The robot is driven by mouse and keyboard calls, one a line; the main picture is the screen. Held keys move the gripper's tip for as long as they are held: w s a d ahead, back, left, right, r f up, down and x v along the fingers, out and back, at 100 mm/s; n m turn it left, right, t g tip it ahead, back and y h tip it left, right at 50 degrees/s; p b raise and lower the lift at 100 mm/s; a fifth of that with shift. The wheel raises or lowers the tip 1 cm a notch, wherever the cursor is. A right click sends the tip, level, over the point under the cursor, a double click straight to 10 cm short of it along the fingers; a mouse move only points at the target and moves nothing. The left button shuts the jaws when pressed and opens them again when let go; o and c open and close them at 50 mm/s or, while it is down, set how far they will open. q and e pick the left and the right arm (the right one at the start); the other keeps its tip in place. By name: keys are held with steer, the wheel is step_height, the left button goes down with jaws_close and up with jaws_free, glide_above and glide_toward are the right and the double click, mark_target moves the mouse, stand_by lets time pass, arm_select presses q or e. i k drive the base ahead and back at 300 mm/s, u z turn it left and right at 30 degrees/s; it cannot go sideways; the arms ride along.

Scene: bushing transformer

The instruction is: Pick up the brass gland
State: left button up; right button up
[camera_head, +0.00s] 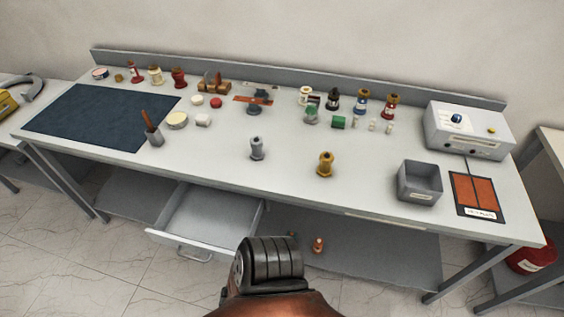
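A brass-coloured gland (325,164) stands upright on the workbench (290,185), right of the middle and near the front edge. A similar grey gland (257,148) stands to its left. A much smaller brass-coloured piece (119,77) is at the back left. Neither of my grippers is in view, so I cannot see whether they are open or shut. Nothing touches the brass gland.
A grey open box (420,182) and an orange pad (474,195) lie to the right, below a white instrument (467,130). Several small parts line the back. A drawer (205,215) stands open under the bench. The bench around the brass gland is clear.

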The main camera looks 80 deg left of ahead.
mark_target(323, 171)
steer(key=u, duration=2.15)
